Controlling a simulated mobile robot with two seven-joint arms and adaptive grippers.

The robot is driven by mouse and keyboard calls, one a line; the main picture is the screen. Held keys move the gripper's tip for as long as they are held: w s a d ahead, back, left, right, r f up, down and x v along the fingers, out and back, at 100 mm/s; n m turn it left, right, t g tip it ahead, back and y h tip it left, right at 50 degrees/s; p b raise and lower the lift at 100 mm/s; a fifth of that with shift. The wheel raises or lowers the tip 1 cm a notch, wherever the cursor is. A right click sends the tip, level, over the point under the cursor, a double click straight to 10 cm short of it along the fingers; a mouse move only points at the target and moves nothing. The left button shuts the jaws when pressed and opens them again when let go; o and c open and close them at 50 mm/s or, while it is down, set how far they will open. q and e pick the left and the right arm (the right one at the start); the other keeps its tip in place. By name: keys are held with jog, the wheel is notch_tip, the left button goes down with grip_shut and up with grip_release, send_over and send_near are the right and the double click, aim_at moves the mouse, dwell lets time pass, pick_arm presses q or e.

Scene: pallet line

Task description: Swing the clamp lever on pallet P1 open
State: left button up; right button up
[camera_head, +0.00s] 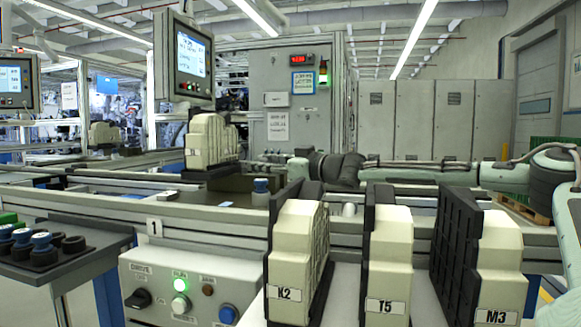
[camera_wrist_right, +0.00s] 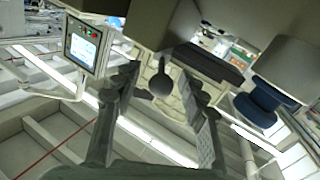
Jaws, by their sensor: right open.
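A cream module (camera_head: 210,141) stands upright on a dark pallet base (camera_head: 200,174) on the conveyor; I cannot read a P1 label. My left gripper is not in view.
A blue-topped cylinder (camera_head: 261,187) stands near the gripper; it also shows in the wrist view (camera_wrist_right: 258,108). Modules K2 (camera_head: 296,255), T5 (camera_head: 388,250) and M3 (camera_head: 502,262) stand in front. A control box (camera_head: 190,285) with buttons is at lower left. A screen (camera_head: 190,55) hangs above.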

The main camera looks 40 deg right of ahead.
jog(key=shift+s+d+r, duration=0.1)
jog(key=shift+s+d, duration=0.1)
jog(key=shift+s, duration=1.1)
jog(key=shift+s+d+f, duration=0.1)
jog(key=shift+s+d, duration=0.05)
jog(key=shift+s, duration=1.2)
jog(key=shift+s+d+r, duration=0.1)
jog(key=shift+s+d, duration=0.1)
jog(key=shift+s, duration=1.1)
jog(key=shift+s+d, duration=0.2)
jog(key=shift+s, duration=0.85)
